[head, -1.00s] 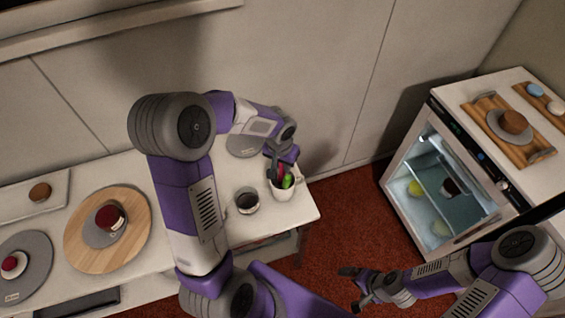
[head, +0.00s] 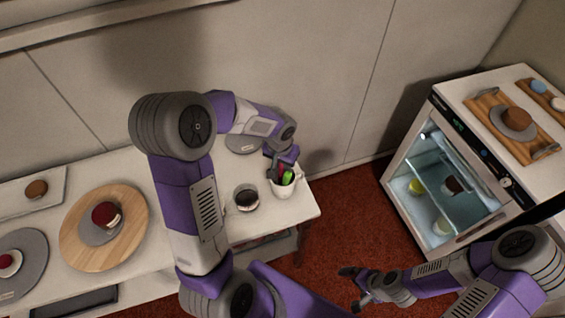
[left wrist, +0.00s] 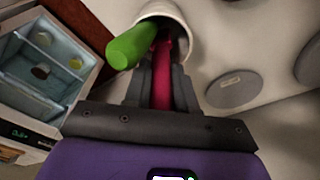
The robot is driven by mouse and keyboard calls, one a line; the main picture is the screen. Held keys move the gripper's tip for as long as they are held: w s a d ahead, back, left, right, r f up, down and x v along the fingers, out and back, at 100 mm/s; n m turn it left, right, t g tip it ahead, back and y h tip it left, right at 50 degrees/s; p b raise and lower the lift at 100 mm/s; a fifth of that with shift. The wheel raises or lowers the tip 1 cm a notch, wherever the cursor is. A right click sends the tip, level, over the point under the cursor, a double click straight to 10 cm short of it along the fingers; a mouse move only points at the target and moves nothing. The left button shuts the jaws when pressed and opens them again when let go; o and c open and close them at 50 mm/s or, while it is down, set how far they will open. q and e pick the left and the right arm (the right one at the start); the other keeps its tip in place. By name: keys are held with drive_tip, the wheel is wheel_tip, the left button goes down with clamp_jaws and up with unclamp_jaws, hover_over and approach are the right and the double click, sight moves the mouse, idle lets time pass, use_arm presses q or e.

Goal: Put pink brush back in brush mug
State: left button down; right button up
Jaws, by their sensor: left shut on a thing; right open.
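The white brush mug (head: 283,188) stands near the right end of the white table. In the left wrist view the mug (left wrist: 170,12) is at the top, with its opening towards me. My left gripper (head: 279,168) is right above the mug, and in the wrist view its fingers (left wrist: 160,85) are shut on the pink brush (left wrist: 162,75). The brush's far end reaches into the mug's mouth. A green-handled item (left wrist: 132,46) stands in the mug beside it, also seen in the head view (head: 289,177). My right gripper (head: 357,287) is open and empty over the red floor.
A dark-filled cup (head: 246,198) stands left of the mug, and a grey disc (head: 243,144) lies behind. A wooden turntable (head: 85,255) with a cake is further left. A glass-door appliance (head: 440,190) stands at the right, beyond open floor.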

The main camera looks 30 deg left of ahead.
use_arm(q)
drive_tip(key=shift+f, duration=0.15)
drive_tip(key=c, duration=0.8)
unclamp_jaws()
drive_tip(key=shift+c, duration=0.2)
wheel_tip(320, 180, up, 10)
drive_tip(key=p, duration=0.7)
drive_tip(key=shift+s, duration=0.1)
